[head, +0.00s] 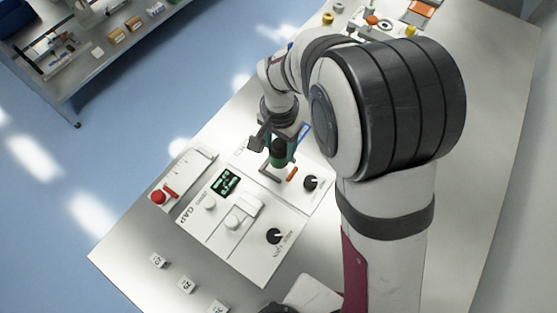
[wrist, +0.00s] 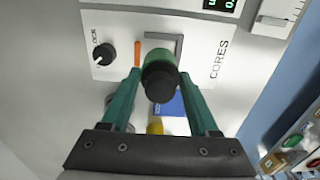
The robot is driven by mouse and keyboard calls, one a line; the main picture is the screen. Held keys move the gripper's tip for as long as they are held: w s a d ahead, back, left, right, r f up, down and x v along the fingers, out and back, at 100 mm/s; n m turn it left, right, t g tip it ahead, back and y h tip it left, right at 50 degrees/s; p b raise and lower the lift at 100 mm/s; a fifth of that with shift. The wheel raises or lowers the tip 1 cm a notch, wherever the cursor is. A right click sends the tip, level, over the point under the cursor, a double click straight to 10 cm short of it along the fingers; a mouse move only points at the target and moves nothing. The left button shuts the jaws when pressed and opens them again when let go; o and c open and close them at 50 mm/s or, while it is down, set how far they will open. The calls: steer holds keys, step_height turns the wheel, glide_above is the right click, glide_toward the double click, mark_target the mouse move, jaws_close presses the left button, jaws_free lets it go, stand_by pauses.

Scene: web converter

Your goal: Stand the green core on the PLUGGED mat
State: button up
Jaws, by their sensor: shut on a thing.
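The green core (wrist: 166,55) is a short green cylinder with a black end facing the wrist camera. In the head view it shows dark green (head: 278,153), above the far part of the control panel. My gripper (wrist: 161,75) has teal fingers and is shut on the core. A blue mat (wrist: 174,105) is partly hidden behind the core and fingers in the wrist view; its label cannot be read. In the head view a blue patch (head: 304,132) lies just right of my gripper, at the panel's edge. I cannot tell whether it is the PLUGGED mat.
The white panel (head: 250,262) carries knobs, a green display (head: 224,183) and an orange mark (head: 292,174). A red button (head: 158,197) stands at left. Small numbered blocks (head: 186,285) lie in front. Yellow and orange items (head: 410,30) stand at the far end.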

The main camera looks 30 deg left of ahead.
steer(key=shift+r, duration=1)
steer(key=shift+w, duration=0.1)
